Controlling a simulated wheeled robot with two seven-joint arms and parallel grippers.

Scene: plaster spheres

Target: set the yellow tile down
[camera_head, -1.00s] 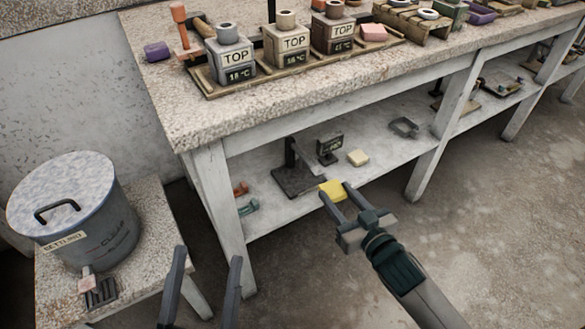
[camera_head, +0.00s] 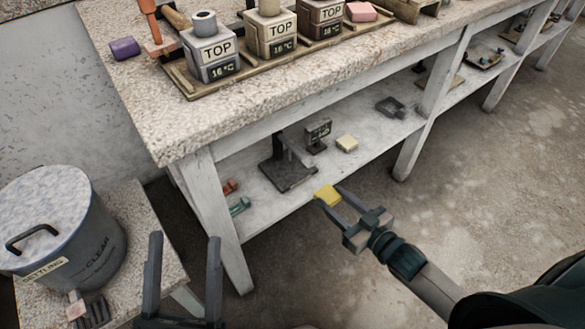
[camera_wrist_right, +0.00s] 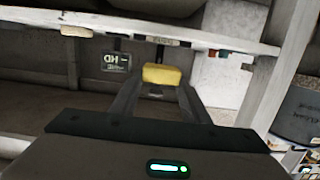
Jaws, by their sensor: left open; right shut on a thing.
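The yellow tile (camera_head: 327,195) is held between the fingertips of my right gripper (camera_head: 332,200), at the front edge of the lower shelf (camera_head: 262,216). In the right wrist view the yellow tile (camera_wrist_right: 161,74) sits between the two fingers (camera_wrist_right: 158,88). I cannot tell whether the tile touches the shelf. My left gripper (camera_head: 182,262) is open and empty, with its fingers upright, between the lidded bucket and the workbench.
On the lower shelf stand a dark stand (camera_head: 287,172), a small dark display (camera_head: 318,134), a cream block (camera_head: 347,143) and a grey clamp-like piece (camera_head: 391,107). The workbench leg (camera_head: 222,220) is left of the right gripper. A lidded bucket (camera_head: 70,235) stands at left.

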